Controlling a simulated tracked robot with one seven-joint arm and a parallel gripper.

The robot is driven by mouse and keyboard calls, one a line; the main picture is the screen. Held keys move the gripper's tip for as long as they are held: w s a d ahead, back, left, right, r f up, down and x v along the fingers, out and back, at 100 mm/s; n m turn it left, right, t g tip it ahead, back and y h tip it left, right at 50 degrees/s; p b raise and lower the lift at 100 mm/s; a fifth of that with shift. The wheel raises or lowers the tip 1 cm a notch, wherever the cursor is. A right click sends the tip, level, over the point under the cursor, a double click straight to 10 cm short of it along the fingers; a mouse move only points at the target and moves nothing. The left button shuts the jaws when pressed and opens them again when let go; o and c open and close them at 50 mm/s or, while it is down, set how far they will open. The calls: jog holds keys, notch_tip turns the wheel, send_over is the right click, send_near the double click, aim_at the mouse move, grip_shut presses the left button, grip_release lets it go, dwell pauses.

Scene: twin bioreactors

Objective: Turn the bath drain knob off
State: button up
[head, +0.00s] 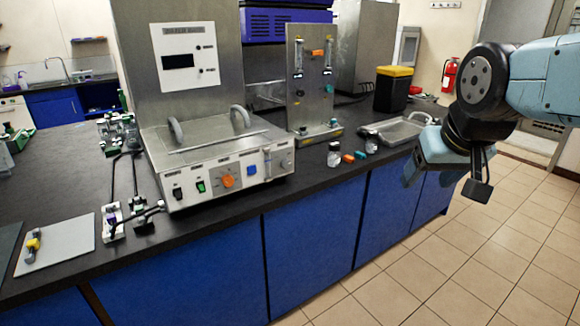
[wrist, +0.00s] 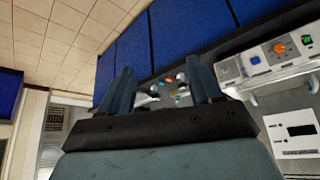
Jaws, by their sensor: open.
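The bath is a metal box (head: 216,160) on the black bench, with a sloping front panel. The panel carries an orange knob (head: 228,181), a blue control (head: 252,170), a green switch (head: 201,187), a black switch (head: 178,193) and a pale round fitting (head: 286,162) at its right end. I cannot tell which is the drain knob. In the wrist view, the orange knob (wrist: 280,48), blue control (wrist: 255,60) and a grey round fitting (wrist: 228,70) show right of the fingers. My gripper (wrist: 160,74) is open and empty, off the bench's front edge, well right of the bath in the head view.
Small bottles (head: 334,155) and coloured caps (head: 348,158) stand right of the bath near the bench edge. A metal tray (head: 398,130) and a yellow-lidded black bin (head: 393,90) are farther right. The tiled floor (head: 455,260) in front is clear.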

jog(key=w+f+t, duration=0.1)
jog(key=w, duration=0.4)
jog(key=w+f+t, duration=0.1)
jog(key=w, duration=0.8)
jog(key=shift+w+a+f+n+t, duration=0.3)
jog(key=shift+a+f+n+t, duration=0.1)
jog(key=n+t+y, duration=0.4)
jog(key=t+y, duration=0.2)
jog(key=y, duration=0.4)
send_near(288, 166)
jog(key=x, duration=0.9)
jog(key=shift+w+a, duration=0.15)
jog(key=shift+w, duration=0.1)
jog(key=c, duration=1)
jog(key=shift+c, duration=0.2)
